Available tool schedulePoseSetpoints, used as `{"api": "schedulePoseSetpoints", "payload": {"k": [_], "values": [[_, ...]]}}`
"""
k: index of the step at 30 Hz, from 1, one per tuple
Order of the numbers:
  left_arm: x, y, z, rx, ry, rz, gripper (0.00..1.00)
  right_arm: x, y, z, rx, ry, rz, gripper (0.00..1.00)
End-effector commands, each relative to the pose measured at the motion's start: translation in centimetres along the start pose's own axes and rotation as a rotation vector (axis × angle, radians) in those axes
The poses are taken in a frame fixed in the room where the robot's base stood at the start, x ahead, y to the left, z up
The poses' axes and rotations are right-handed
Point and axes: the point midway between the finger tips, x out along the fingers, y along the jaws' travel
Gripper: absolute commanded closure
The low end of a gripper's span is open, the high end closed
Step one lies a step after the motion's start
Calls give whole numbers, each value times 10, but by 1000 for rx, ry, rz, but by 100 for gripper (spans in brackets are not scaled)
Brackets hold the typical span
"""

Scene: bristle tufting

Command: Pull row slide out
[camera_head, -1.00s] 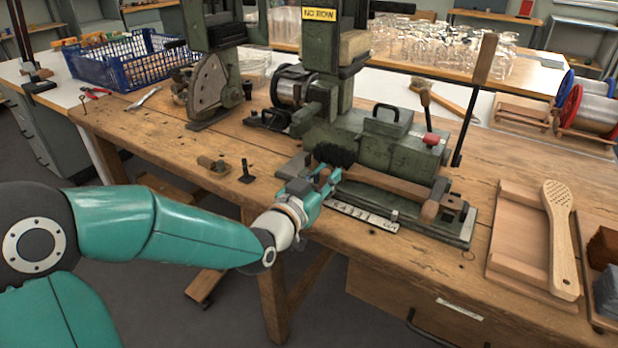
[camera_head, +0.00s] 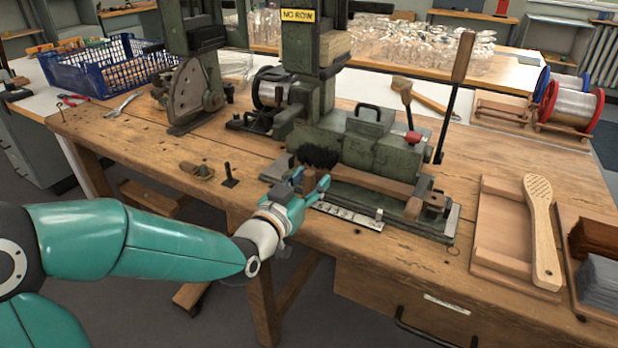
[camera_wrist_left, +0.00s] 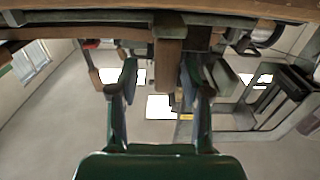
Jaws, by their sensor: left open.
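The row slide appears to be the wooden bar (camera_head: 372,180) running along the front of the green tufting machine (camera_head: 372,140), with a numbered metal strip (camera_head: 348,215) below it. My left gripper (camera_head: 308,183) is at the left end of this bar, with its teal fingers on either side of a small upright wooden block (camera_head: 308,180). In the left wrist view the block (camera_wrist_left: 168,55) stands between the two open fingers (camera_wrist_left: 158,80), and gaps show on both sides. A dark bristle tuft (camera_head: 319,157) sits just behind the gripper. My right gripper is not in view.
A wooden tray (camera_head: 500,255) with a perforated paddle (camera_head: 540,225) lies to the right. Small fittings (camera_head: 230,178) stand left of the gripper. The bench's front left is mostly clear.

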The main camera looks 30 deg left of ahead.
Motion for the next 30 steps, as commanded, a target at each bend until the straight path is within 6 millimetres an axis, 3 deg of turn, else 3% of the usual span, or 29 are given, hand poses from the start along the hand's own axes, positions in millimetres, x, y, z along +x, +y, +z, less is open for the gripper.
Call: {"api": "schedulePoseSetpoints", "payload": {"k": [12,30], "values": [[-59,0,1,0,1,0,52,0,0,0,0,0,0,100],[-64,0,1,0,0,0,52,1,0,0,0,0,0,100]]}}
